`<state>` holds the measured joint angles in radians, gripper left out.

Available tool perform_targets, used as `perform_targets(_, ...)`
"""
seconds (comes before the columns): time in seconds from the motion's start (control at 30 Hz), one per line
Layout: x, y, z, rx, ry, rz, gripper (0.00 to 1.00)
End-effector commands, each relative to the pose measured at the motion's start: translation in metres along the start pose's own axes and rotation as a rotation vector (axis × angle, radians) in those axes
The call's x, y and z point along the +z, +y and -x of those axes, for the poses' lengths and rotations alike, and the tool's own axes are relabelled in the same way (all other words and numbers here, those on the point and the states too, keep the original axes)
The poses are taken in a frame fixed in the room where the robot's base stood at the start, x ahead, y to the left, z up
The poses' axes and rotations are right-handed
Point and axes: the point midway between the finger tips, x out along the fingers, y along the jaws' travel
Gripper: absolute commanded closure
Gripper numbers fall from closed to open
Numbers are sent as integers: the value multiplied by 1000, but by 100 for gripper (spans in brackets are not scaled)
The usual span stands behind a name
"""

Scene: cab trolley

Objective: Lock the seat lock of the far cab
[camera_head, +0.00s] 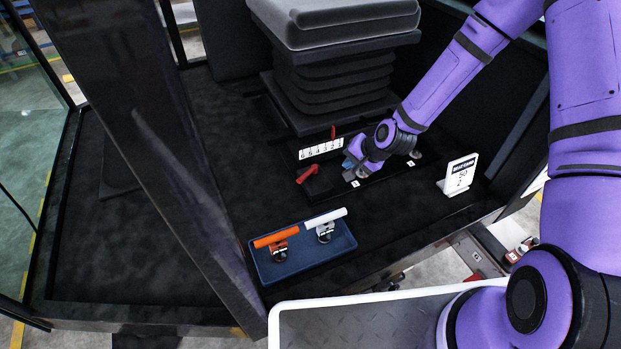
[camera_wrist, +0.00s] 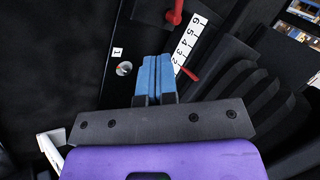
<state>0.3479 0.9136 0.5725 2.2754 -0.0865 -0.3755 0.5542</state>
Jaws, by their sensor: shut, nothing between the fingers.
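The cab seat (camera_head: 345,25) stands on a black bellows base at the back of the cab floor. In front of its base is a dark panel with a red lever (camera_head: 307,173), a white number strip (camera_head: 321,148) and a small red pointer (camera_head: 333,131). The red lever (camera_wrist: 174,14) and number strip (camera_wrist: 187,45) also show in the wrist view. A round silver knob (camera_wrist: 124,69) sits beside a label marked 1. My gripper (camera_head: 352,163) is over this panel, right of the red lever; its blue fingers (camera_wrist: 154,78) are shut and empty. Which part is the seat lock is unclear.
A blue tray (camera_head: 300,268) with an orange-handled and a white-handled item stands on the floor in front. A white printed card (camera_head: 459,174) stands at the right. A dark cab post (camera_head: 150,140) crosses the left side. The floor left of the panel is clear.

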Motion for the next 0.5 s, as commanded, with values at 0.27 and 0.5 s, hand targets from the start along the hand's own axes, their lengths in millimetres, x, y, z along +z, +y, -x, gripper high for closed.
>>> perform_targets(0.27, 20, 8, -42, -86, -9, -155, 100)
perform_targets(0.5, 22, 8, -56, -101, -7, -179, 100)
